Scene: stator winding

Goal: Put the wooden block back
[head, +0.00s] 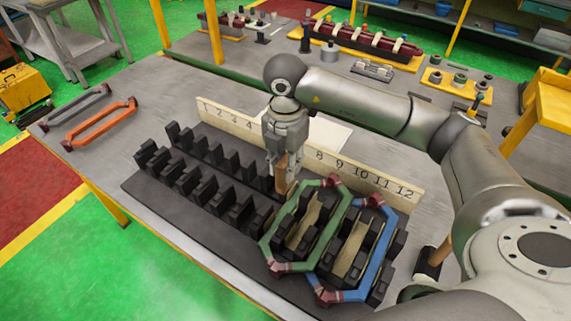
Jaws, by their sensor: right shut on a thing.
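My right gripper (285,153) is shut on an upright wooden block (281,178). It holds the block over the dark slotted stator fixture (150,188), in front of the numbered board (345,171) and just left of the green coil. The gripper hides the middle numbers. I cannot tell whether the block's lower end touches the fixture. A green hexagonal coil (343,222) and a blue coil (388,240) sit on the right part of the fixture and overlap. Pale strips show inside them. My left gripper is not in view.
An orange coil frame (100,124) and a grey one (75,107) lie on the table's left end. A white sheet (327,134) lies behind the board. Tools and parts stand along the back. The left slots are empty.

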